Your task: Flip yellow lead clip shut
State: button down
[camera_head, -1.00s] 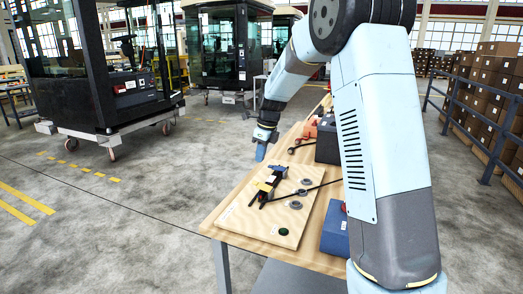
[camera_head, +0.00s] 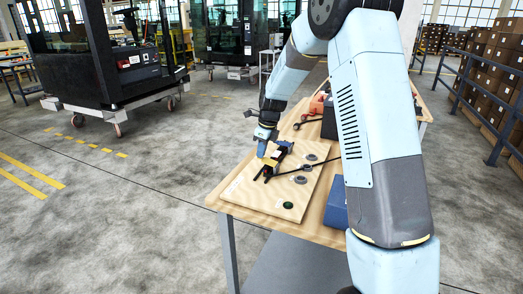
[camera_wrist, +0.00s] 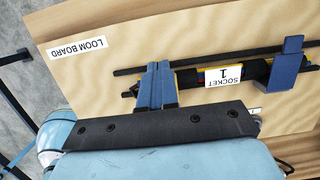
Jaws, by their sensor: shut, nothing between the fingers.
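The wooden loom board (camera_head: 240,197) lies on the table; its label shows in the wrist view (camera_wrist: 78,48). A black fixture labelled "SOCKET 1" (camera_wrist: 222,77) sits on it, with a dark blue block (camera_wrist: 287,62) across its right part. Yellow parts show along the fixture; in the head view a yellow piece (camera_head: 270,161), likely the lead clip, is just below my gripper. My gripper (camera_head: 262,148) is shut and empty, its blue fingers (camera_wrist: 155,85) together at the fixture's left end. They cover part of the yellow there. I cannot tell whether they touch it or how the clip stands.
Grey rings (camera_head: 301,180) and a dark green disc (camera_head: 288,205) lie on the board. Cabs on trolleys stand on the floor beyond; the floor left of the table is clear.

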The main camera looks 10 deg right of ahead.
jog(key=shift+w+a+f+g+h, duration=0.2)
jog(key=shift+a+f+g+h, duration=0.1)
jog(key=shift+f+g+h, duration=0.25)
jog(key=shift+a+f, duration=0.15)
dwell(0.4)
